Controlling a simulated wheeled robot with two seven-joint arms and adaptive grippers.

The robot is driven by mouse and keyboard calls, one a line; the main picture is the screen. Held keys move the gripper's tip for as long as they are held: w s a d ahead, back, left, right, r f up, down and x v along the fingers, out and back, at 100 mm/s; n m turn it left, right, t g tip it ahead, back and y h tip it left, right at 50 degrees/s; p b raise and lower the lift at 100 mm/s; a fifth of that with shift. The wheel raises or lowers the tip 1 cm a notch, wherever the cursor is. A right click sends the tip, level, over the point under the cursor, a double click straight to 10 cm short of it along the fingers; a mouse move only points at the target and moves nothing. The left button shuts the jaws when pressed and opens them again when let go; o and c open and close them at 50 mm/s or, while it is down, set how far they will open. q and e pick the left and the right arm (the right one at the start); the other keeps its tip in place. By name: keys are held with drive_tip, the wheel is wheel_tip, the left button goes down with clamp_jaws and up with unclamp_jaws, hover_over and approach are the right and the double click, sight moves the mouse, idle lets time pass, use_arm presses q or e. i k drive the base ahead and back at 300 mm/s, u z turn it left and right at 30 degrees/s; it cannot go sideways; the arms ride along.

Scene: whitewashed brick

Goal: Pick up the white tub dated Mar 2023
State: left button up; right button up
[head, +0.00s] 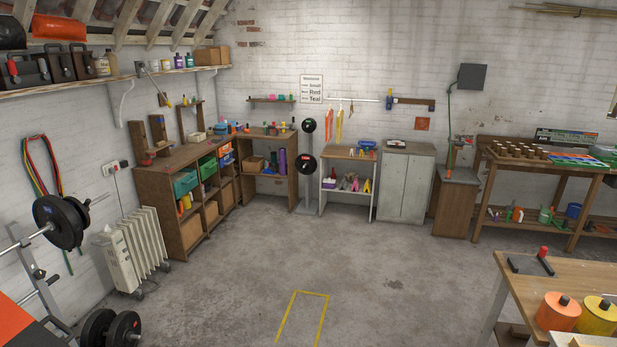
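I cannot make out a white tub with a readable date in the head view. A small whitish jar (102,66) stands on the high left wall shelf; its label is too small to read. A low pale container (196,137) sits on the wooden workbench (178,160) along the left wall, also with no legible writing. Neither of my grippers shows in the head view.
The grey floor (230,275) is open in the middle, with a yellow marked outline (325,300). A white radiator (130,250) and weight plates (60,222) stand at left. A wooden table (540,285) with orange and yellow canisters is at lower right.

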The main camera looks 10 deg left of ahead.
sight(153, 66)
drive_tip(key=z, duration=0.25)
drive_tip(key=i, duration=5.85)
drive_tip(key=u, duration=1.2)
drive_tip(key=i, duration=1.35)
drive_tip(key=u, duration=1.5)
drive_tip(key=i, duration=0.8)
drive_tip(key=u, duration=0.3)
